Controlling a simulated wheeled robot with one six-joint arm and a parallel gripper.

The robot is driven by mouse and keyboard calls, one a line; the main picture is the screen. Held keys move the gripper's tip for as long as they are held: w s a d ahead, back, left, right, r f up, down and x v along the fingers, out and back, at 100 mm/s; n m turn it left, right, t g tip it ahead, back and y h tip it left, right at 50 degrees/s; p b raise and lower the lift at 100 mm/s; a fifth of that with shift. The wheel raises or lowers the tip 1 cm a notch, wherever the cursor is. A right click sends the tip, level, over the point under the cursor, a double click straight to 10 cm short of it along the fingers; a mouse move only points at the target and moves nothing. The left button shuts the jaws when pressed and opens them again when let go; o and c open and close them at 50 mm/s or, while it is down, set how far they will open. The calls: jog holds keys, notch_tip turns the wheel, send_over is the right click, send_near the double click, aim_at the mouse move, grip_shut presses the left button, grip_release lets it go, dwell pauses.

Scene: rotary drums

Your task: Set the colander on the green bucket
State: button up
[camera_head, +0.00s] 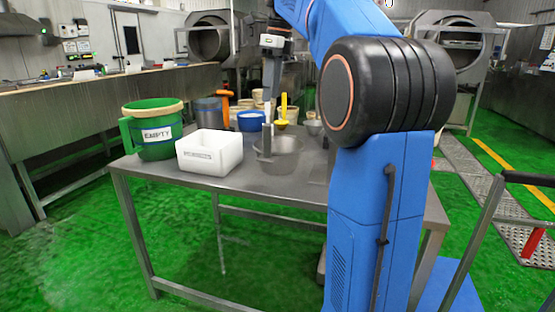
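The green bucket (152,147) stands upright at the left end of the steel table, with an "EMPTY" label on its side and a handle at its left. A tan ring (152,105) runs around its top; I cannot tell whether it is part of the bucket. A grey metal bowl (287,160), which looks like the colander, is on or just above the middle of the table; no holes can be made out. My gripper (265,157) points down at the bowl's left side and overlaps its rim. Whether its fingers are closed on the rim cannot be told.
A white rectangular tub (210,151) stands between bucket and bowl. Behind are a grey pot (208,111), a blue bowl (250,121), a yellow scoop (283,112) and a small metal bowl (314,127). The table (200,183) is bare along its front. My blue arm hides its right part.

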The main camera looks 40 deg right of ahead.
send_over(264, 156)
jog(key=d, duration=0.1)
notch_tip(264, 156, down, 12)
jog(key=shift+w+f, duration=0.15)
jog(key=shift+f, duration=1.1)
jog(key=shift+w+f, duration=0.1)
jog(key=shift+f, duration=1.1)
grip_shut()
